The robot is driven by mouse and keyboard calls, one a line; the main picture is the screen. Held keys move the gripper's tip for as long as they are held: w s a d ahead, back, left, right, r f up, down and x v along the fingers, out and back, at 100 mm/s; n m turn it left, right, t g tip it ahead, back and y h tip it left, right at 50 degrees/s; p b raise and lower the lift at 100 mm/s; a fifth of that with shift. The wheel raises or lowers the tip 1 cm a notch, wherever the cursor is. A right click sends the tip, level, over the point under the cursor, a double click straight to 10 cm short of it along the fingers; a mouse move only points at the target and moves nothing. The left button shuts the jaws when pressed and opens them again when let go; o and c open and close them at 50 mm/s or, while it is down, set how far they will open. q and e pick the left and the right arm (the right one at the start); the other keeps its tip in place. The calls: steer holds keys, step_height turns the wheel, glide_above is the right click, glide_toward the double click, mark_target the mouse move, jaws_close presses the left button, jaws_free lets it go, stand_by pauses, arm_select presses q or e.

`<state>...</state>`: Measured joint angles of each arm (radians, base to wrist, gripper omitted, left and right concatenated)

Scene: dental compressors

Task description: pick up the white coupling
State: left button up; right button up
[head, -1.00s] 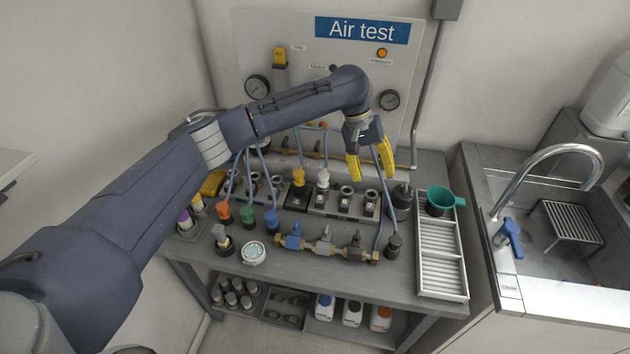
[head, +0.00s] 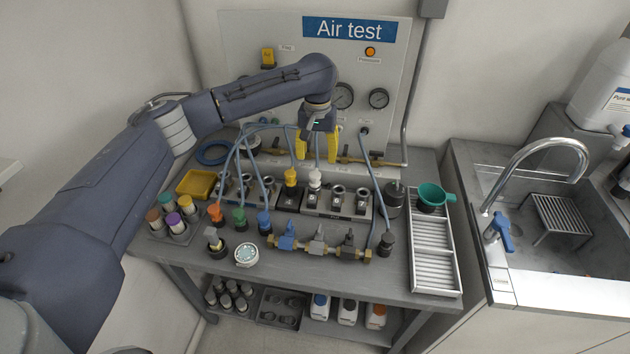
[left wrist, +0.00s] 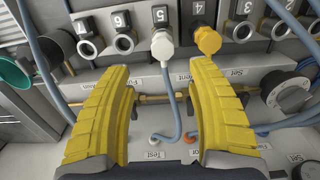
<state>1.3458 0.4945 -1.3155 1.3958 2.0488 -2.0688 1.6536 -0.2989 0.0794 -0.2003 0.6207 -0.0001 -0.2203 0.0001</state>
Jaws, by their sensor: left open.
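The white coupling (head: 314,179) stands upright on a socket in the middle of the numbered row, with a grey-blue hose running from it. In the left wrist view the white coupling (left wrist: 162,46) is on the socket marked 5, just beyond and between the fingertips. My left gripper (head: 317,160) is open and empty, behind and above the coupling in the head view. Its yellow fingers (left wrist: 158,68) are spread wide in the wrist view and do not touch the coupling. My right gripper is in neither view.
A yellow coupling (left wrist: 207,40) sits close beside the white one, on socket 4. Empty sockets (head: 337,193) lie on its other side. Orange (head: 215,212), green (head: 239,217) and blue (head: 264,221) couplings with hoses stand in front. A brass pipe (head: 362,162) runs behind.

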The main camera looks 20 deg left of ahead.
mark_target(315, 174)
arm_select(q)
step_height(315, 174, down, 5)
steer(key=shift+r, duration=0.15)
steer(key=shift+s+a+f, duration=0.15)
steer(key=shift+f, duration=0.75)
steer(key=shift+s+a+f, duration=0.1)
steer(key=shift+f, duration=1.65)
steer(key=shift+w, duration=0.1)
jaws_close()
